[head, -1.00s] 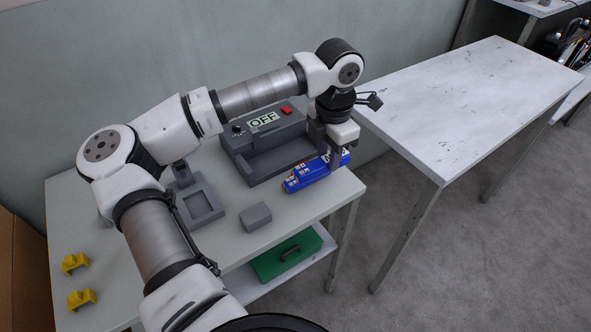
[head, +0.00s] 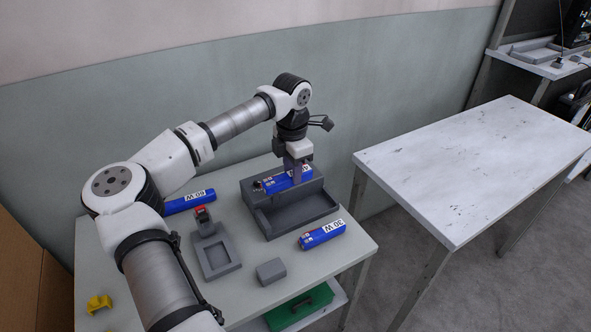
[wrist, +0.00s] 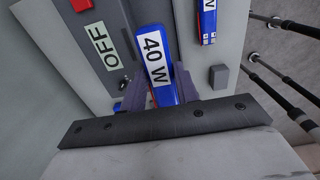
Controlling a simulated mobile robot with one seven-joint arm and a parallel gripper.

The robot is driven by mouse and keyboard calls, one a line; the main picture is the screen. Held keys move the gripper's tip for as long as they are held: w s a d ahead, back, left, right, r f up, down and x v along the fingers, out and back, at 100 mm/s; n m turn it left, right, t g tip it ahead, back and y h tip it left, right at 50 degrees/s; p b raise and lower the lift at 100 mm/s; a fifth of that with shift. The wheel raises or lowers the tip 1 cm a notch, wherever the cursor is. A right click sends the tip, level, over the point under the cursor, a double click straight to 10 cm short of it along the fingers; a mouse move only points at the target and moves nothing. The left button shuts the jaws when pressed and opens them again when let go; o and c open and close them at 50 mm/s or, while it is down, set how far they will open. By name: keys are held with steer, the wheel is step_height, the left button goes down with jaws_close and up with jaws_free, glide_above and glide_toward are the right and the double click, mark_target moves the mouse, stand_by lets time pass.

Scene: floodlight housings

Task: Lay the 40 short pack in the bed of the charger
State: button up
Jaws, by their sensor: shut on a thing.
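My gripper (head: 297,170) is shut on a blue pack (head: 283,182). In the wrist view the pack (wrist: 155,50) shows a white label reading 40 W between the two fingers. The grey charger (head: 300,222) stands on the table, with its open bed facing the front. Any gap between pack and bed cannot be judged.
A second blue pack (head: 322,235) lies right of the charger, and a third (head: 190,201) lies behind a grey fixture (head: 217,256). A grey block (head: 270,271) and a yellow part (head: 99,304) are nearer the front. An empty table (head: 470,170) stands to the right.

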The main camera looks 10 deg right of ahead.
steer(key=shift+f+b, duration=3.75)
steer(key=shift+f, duration=1.2)
steer(key=shift+f+b, duration=1.1)
steer(key=shift+f, duration=0.4)
steer(key=o, duration=1.2)
steer(key=shift+r, duration=0.1)
